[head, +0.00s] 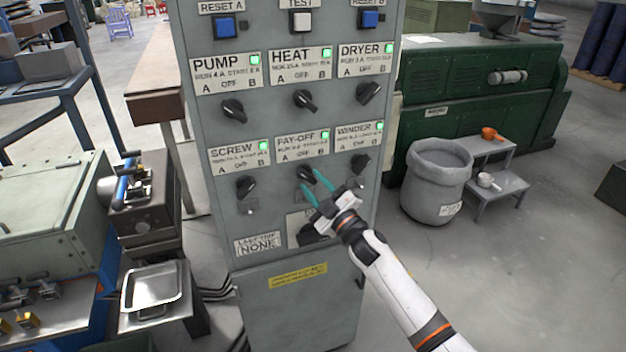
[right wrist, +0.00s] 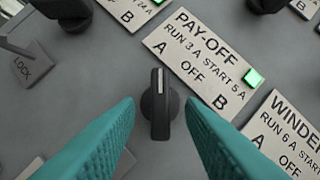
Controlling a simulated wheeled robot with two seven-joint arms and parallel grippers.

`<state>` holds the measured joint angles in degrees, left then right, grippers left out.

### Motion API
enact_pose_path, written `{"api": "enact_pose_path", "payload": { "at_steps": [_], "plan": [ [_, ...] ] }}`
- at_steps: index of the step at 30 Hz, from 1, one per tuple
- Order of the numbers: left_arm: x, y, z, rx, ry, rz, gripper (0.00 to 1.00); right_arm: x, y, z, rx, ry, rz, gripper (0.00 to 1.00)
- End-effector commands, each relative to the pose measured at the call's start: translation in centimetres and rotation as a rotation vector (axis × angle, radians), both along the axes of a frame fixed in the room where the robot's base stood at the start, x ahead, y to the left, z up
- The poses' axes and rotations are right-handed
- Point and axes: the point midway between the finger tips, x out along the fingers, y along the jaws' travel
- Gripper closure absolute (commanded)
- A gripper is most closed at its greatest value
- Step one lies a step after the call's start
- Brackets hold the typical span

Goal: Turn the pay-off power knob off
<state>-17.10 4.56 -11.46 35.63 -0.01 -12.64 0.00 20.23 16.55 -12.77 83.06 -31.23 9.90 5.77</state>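The pay-off knob (head: 306,174) is a black rotary knob below the PAY-OFF label (head: 302,146) on the grey control cabinet. In the right wrist view, the pay-off knob (right wrist: 156,105) has its white pointer line turned toward the A side of the label (right wrist: 200,65). The green lamp (right wrist: 254,79) on the label is lit. My right gripper (head: 314,184) has teal fingers and is at the knob. In the right wrist view its fingers (right wrist: 160,103) are open, one on each side of the knob, with gaps visible. My left gripper is not in view.
The screw knob (head: 246,186) and winder knob (head: 361,163) flank the pay-off knob. A grey sack (head: 437,185) stands on the floor to the right.

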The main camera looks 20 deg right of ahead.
Motion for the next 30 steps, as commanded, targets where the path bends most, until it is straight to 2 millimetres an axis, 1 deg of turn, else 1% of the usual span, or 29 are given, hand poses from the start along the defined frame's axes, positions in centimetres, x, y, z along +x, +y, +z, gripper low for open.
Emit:
{"api": "enact_pose_path", "payload": {
  "at_steps": [4,12,14,18,19,26,30],
  "plan": [
    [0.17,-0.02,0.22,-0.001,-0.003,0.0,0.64,0.81,0.28,0.26,0.0,0.001,0.0,0.65],
    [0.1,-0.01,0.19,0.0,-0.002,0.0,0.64,0.9,0.33,0.23,-0.001,0.0,0.0,0.65],
    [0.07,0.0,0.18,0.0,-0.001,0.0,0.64,0.9,0.33,0.24,-0.001,0.0,0.0,0.73],
    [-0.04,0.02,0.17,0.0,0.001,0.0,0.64,0.89,0.32,0.23,-0.001,0.0,0.0,0.96],
    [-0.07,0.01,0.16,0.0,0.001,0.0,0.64,0.89,0.31,0.23,-0.001,0.0,0.0,1.0],
    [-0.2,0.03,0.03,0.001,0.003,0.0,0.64,0.87,0.34,0.15,0.007,0.001,0.001,1.0],
    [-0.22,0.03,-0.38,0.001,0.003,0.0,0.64,0.87,0.42,0.01,0.043,0.002,0.001,1.0]
  ]
}}
